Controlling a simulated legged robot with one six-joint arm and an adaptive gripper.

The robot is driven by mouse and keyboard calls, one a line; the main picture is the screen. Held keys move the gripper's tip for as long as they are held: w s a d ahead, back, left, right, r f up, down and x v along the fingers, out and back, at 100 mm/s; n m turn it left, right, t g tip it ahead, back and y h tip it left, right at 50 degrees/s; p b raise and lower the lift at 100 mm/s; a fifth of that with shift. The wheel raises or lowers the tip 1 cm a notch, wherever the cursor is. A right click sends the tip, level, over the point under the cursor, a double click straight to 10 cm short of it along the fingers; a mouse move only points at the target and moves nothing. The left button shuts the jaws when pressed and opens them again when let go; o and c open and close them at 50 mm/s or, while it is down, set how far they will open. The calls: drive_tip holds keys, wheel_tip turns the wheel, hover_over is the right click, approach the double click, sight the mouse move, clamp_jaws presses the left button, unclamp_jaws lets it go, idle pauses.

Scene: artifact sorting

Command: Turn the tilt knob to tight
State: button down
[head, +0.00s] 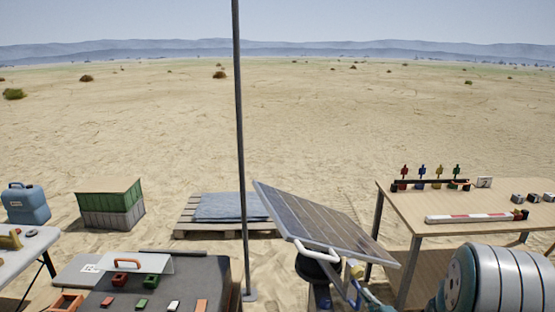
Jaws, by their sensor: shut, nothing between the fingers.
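A tilted solar panel (325,222) stands right of centre, its dark face sloping down to the right. A white curved bar (318,249) runs along its lower front edge. Below it is a dark rounded part (316,267). A small yellow part (354,268) shows under the panel's right end, beside blue pieces; I cannot tell whether it is the tilt knob. No knob setting or marking is readable. My arm fills the bottom right corner, and my gripper's fingers do not show.
A thin pole (240,150) rises left of the panel. A wooden table (480,206) with coloured pieces and a red-and-white bar stands right. A grey case (205,280) with small blocks is front left. A pallet (190,226) lies behind; open sand stretches beyond.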

drive_tip(key=shift+w+a+f+m, duration=0.1)
drive_tip(key=shift+w+a+m, duration=0.25)
drive_tip(key=shift+w, duration=0.7)
drive_tip(key=shift+w+a+f+m, duration=0.1)
drive_tip(key=shift+w+a+m, duration=0.25)
drive_tip(key=shift+w, duration=0.7)
drive_tip(key=shift+w+a+m, duration=0.3)
drive_tip(key=shift+w+a, duration=0.1)
drive_tip(key=shift+w, duration=0.65)
drive_tip(key=shift+d, duration=0.25)
drive_tip(key=shift+w+d+r, duration=0.15)
drive_tip(key=shift+d+r, duration=0.1)
drive_tip(key=shift+r, duration=0.25)
drive_tip(key=shift+w+d+r, duration=0.1)
drive_tip(key=shift+d+r, duration=0.15)
drive_tip(key=shift+r, duration=0.2)
drive_tip(key=shift+r, duration=0.1)
drive_tip(key=shift+s+a+r, duration=0.1)
drive_tip(key=shift+a+r, duration=0.05)
drive_tip(key=shift+r, duration=0.05)
approach(357, 272)
drive_tip(key=shift+w+a+r, duration=0.3)
drive_tip(key=shift+w+a, duration=0.2)
drive_tip(key=shift+w, duration=0.1)
drive_tip(key=shift+w+a+r, duration=0.35)
drive_tip(key=shift+w+a, duration=0.1)
drive_tip(key=shift+w, duration=0.15)
